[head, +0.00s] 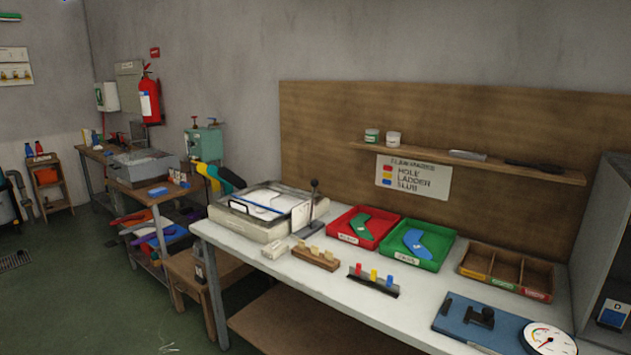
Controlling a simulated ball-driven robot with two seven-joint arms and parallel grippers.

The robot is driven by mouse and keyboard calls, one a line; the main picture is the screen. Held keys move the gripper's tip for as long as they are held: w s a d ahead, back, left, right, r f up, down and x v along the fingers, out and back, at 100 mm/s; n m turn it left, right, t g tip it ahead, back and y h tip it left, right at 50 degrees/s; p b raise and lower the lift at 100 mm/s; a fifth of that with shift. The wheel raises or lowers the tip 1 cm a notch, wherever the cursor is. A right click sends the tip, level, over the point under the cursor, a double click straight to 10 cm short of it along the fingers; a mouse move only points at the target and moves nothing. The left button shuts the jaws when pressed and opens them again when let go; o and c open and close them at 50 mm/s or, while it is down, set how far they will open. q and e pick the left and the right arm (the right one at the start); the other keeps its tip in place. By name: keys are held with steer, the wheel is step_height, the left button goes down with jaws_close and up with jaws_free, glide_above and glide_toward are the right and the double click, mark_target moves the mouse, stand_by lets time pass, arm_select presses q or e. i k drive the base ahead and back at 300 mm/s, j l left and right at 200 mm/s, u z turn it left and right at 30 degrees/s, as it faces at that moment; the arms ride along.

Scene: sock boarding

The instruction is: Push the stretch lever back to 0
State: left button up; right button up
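A lever (312,208) with a black knob stands nearly upright on a small grey base on the white table, at the right side of a light-coloured box with a lit-looking top (262,208). I cannot read any scale or 0 mark by it. A round white dial (548,338) with a red needle lies at the front right, beside a blue mat (455,316) that carries a black clamp-like device (481,318). Neither of my grippers shows in the head view.
A red tray (345,236) and a green tray (399,251) hold sock shapes. A wooden divided box (490,260), a peg rack (374,282) and a wooden block row (316,260) stand on the table. A grey cabinet (607,200) bounds the right. The table's front middle is clear.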

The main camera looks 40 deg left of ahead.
mark_target(314, 183)
steer(key=i+j+z, duration=0.15)
steer(key=j, duration=0.5)
steer(key=i+j+z, duration=0.15)
steer(key=j, duration=0.55)
steer(key=i+j+z, duration=0.15)
steer(key=j, duration=0.55)
steer(key=j+z, duration=0.15)
steer(key=j, duration=0.55)
